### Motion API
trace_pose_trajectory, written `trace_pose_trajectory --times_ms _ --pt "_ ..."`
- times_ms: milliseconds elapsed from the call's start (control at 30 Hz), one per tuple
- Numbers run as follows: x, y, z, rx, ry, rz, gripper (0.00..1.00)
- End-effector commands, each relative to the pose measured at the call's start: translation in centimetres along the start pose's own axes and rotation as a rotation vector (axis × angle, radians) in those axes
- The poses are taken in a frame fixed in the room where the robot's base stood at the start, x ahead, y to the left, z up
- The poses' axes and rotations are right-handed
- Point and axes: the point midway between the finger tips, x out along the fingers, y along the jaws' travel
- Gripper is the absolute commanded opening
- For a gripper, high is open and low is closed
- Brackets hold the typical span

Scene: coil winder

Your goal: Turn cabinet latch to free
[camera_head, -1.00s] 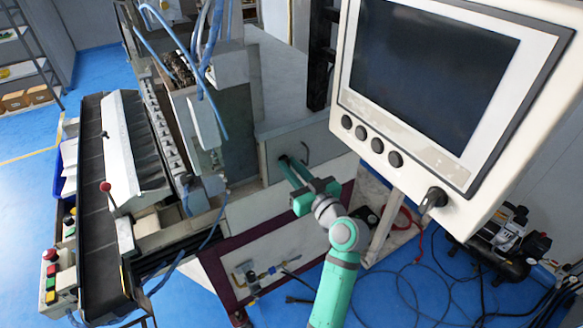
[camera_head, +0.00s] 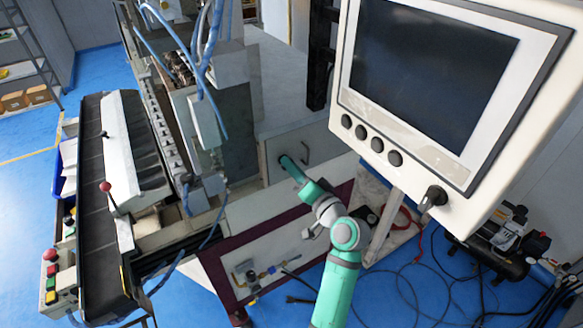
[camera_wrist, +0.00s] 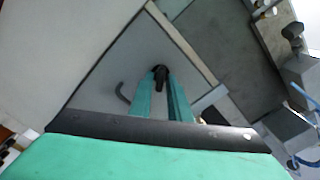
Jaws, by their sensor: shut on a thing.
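The cabinet door is a grey panel (camera_head: 322,138) on the machine's front, with a curved dark handle (camera_head: 306,152) to the right of my gripper. The latch (camera_wrist: 161,73) is a small dark knob, seen in the wrist view between my fingertips. My gripper (camera_head: 285,161) reaches the door's left part, and its green fingers (camera_wrist: 161,90) are shut on the latch. In the wrist view the door (camera_wrist: 105,75) appears turned diagonally, and the handle (camera_wrist: 124,93) is left of the fingers. In the head view the latch is mostly hidden by the fingertips.
A large control screen (camera_head: 430,75) on a post overhangs the right side, close to my arm. A conveyor-like unit (camera_head: 110,200) with buttons is at left. A compressor (camera_head: 495,240) and loose cables lie on the blue floor at right.

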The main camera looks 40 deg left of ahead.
Motion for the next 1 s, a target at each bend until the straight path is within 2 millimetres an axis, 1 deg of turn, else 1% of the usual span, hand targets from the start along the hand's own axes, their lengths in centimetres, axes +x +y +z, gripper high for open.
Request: trace_pose_trajectory --times_ms 200,500,700,1000 --pt "0.12 -0.04 0.27 0.204 -0.006 -0.002 0.00" --pt "0.18 0.04 0.32 0.455 -0.006 -0.002 0.00" --pt "0.16 0.11 0.30 0.574 -0.005 -0.001 0.00" --pt "0.25 0.09 0.39 0.662 -0.006 -0.001 0.00"
